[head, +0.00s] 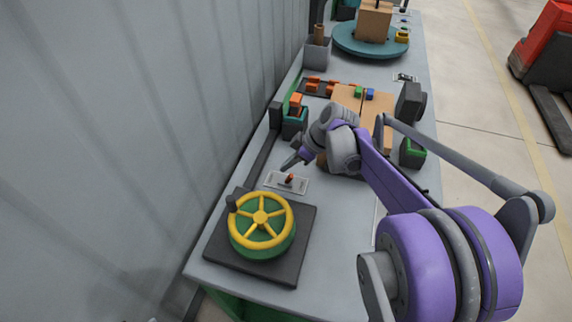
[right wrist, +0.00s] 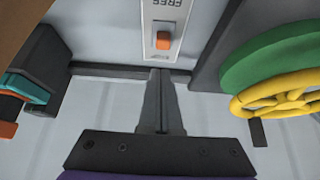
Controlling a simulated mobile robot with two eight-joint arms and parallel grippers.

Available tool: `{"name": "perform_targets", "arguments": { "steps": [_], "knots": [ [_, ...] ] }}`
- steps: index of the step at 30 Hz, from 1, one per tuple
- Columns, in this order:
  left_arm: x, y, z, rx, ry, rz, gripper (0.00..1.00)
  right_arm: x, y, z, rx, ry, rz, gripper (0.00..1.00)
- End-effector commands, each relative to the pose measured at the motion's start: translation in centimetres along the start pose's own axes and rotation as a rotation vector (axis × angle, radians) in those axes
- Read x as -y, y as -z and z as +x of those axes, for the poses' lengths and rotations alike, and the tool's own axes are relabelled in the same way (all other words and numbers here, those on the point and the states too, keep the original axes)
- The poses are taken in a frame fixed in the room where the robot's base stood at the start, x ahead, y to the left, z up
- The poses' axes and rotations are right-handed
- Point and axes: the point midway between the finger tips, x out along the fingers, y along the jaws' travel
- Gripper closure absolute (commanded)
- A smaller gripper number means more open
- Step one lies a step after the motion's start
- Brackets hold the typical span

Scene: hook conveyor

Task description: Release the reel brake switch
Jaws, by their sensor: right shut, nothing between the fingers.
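The brake switch is a small light plate (head: 287,183) with an orange lever (head: 289,178) on the grey bench top. In the right wrist view the plate (right wrist: 163,14) reads FREE, upside down, with the orange lever (right wrist: 163,41) at the end away from that word. My right gripper (head: 286,165) is shut and empty, just behind the plate in the head view. In the right wrist view its closed fingertips (right wrist: 161,73) point towards the lever, with a visible gap. I cannot tell their exact height. My left gripper is not in view.
A yellow handwheel on a green drum (head: 262,222) stands on a dark base in front of the switch. A teal-and-orange item (head: 294,118) stands behind it. Cardboard boxes (head: 350,101) lie beyond my right arm. A wall runs along the left.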

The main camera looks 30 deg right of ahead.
Motion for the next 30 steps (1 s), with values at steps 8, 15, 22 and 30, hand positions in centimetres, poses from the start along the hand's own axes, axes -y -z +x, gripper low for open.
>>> {"name": "perform_targets", "arguments": {
  "steps": [8,15,22,30],
  "knots": [
    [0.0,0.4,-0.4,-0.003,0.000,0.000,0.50,-0.1,0.0,-5.5,0.000,-0.003,0.002,1.00],
    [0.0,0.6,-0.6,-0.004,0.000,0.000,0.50,0.0,0.0,-9.1,-0.001,-0.002,0.002,1.00],
    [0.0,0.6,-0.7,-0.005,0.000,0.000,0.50,0.0,0.0,-9.9,-0.001,0.000,-0.001,1.00],
    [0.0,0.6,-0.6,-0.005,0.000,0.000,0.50,0.0,0.0,-9.9,-0.001,0.000,-0.001,1.00]
  ]
}}
